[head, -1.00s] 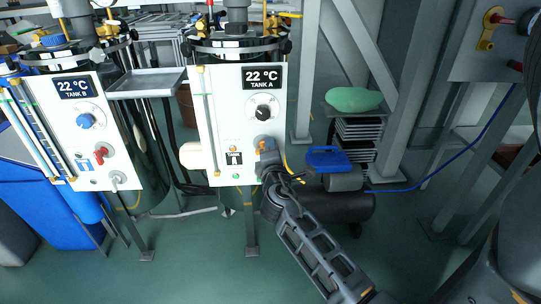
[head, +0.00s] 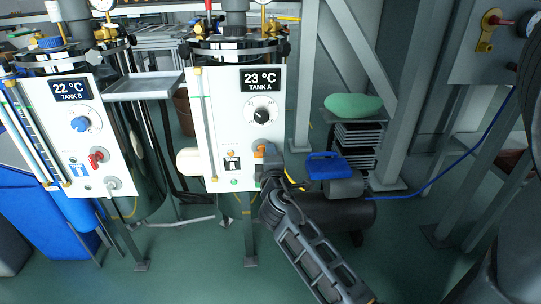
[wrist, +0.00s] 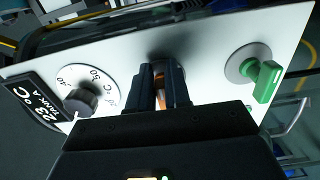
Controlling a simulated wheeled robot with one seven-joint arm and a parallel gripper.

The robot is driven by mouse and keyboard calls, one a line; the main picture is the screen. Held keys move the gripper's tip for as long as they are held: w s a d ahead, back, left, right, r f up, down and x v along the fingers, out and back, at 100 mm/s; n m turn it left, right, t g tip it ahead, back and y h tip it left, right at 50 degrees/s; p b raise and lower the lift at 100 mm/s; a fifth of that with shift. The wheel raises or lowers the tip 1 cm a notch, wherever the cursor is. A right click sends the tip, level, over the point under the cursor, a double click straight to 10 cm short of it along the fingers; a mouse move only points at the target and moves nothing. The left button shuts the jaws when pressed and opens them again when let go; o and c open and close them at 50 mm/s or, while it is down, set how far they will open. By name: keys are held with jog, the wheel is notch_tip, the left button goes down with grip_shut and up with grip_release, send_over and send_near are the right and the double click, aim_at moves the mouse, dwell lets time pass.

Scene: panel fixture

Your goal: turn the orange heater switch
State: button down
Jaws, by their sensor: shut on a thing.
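The orange heater switch (head: 260,149) is at the lower right of the white Tank A panel (head: 218,110). My gripper (head: 268,153) is at the panel, shut on the switch. In the wrist view a strip of orange (wrist: 158,82) shows between my two dark fingers (wrist: 159,88), which hide most of the switch. The Tank A display (head: 261,80) reads 23 °C. A black dial (head: 262,115) sits above the switch.
A green handle (wrist: 265,80) sticks out from the panel in the wrist view. The Tank B panel (head: 108,130), with a blue dial and red switch, stands to the left. A blue-topped machine (head: 326,166) stands close right of my gripper.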

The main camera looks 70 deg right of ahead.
jog(key=c, duration=1.2)
grip_release()
jog(key=shift+o, duration=0.2)
jog(key=v, duration=0.7)
jog(key=shift+s+a, duration=0.2)
jog(key=shift+a, duration=0.2)
jog(key=shift+f, duration=0.1)
